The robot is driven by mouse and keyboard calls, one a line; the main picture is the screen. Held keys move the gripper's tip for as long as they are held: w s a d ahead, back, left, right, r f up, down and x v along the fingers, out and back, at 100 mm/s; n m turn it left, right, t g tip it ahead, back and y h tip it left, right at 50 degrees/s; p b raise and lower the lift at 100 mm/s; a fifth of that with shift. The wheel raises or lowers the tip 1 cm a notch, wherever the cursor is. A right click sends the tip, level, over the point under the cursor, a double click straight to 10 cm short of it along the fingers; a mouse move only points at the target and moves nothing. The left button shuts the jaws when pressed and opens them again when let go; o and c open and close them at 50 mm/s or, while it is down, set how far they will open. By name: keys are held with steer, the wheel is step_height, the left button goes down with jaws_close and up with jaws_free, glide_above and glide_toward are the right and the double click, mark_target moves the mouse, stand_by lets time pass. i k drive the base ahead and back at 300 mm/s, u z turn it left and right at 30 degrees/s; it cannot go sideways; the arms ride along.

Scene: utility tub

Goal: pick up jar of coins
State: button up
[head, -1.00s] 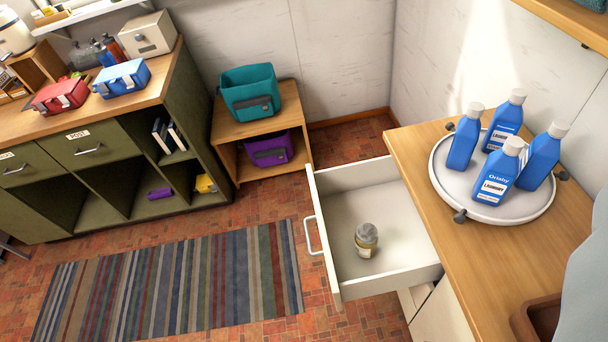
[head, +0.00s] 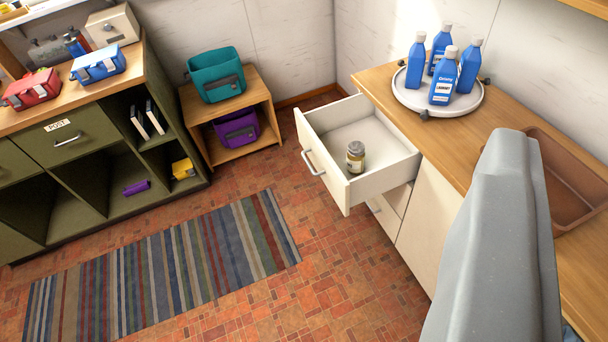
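The jar of coins (head: 355,157) is a small glass jar with a grey lid and yellowish contents. It stands upright inside the open white drawer (head: 331,180), near the drawer's front. The drawer is pulled out from the white cabinet under the wooden counter. A grey part of my arm rises at the lower right and covers some of the counter and cabinet. My gripper's fingers are not in view, and nothing touches the jar.
Blue bottles (head: 442,80) stand on a round white tray (head: 462,104) on the counter (head: 505,129), beside a brown basin (head: 573,185). A striped rug (head: 165,265) lies on the clear brick floor. A small wooden shelf (head: 240,152) and a green cabinet (head: 75,140) stand left.

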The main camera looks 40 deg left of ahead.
mark_target(356, 153)
steer(key=u, duration=0.75)
steer(key=i, duration=1)
steer(key=u, duration=0.7)
steer(key=k, duration=0.55)
steer(key=u, duration=0.05)
